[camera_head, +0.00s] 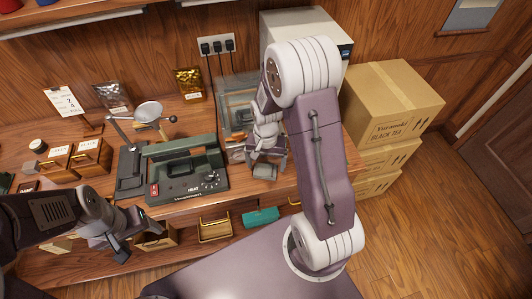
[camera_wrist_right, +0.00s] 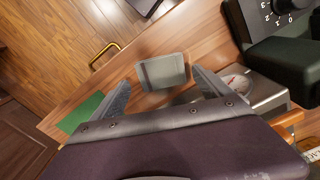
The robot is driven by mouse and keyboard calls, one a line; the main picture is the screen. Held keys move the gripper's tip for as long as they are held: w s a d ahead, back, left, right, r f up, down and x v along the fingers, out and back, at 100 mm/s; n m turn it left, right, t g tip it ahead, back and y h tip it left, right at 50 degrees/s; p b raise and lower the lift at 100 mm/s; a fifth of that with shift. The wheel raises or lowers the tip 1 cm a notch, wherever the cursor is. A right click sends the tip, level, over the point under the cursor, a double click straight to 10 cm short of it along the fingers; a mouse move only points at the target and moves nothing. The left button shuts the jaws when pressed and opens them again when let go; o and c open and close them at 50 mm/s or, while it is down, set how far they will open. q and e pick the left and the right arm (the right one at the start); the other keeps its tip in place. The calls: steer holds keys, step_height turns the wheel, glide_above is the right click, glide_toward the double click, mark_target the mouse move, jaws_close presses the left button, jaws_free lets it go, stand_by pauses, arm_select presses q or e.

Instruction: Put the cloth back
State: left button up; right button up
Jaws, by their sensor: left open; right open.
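A small grey folded cloth (camera_head: 265,171) lies on the wooden worktop near its front edge, right of the dark green press. My right gripper (camera_head: 267,161) is over the worktop at the cloth, pointing down. In the right wrist view the cloth (camera_wrist_right: 162,71) shows between and just past the two open fingertips (camera_wrist_right: 161,84). I cannot tell whether they touch it. My left gripper (camera_head: 110,245) is open and empty, low at the left in front of the worktop's edge.
The green press marked HEAT (camera_head: 188,172) stands left of the cloth. A small scale (camera_wrist_right: 238,82) is close to the right finger in the wrist view. A teal item (camera_head: 261,217) shows below the front edge. Cardboard boxes (camera_head: 390,100) are stacked at the right.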

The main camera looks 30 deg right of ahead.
mark_target(266, 170)
step_height(266, 170, up, 9)
steer(key=s+a+f+n+t, duration=0.1)
steer(key=s+a+n, duration=0.3)
steer(key=s+n, duration=0.3)
steer(key=shift+s+a+f, duration=0.35)
steer(key=shift+s, duration=0.2)
steer(key=shift+s, duration=0.15)
stand_by(0.4)
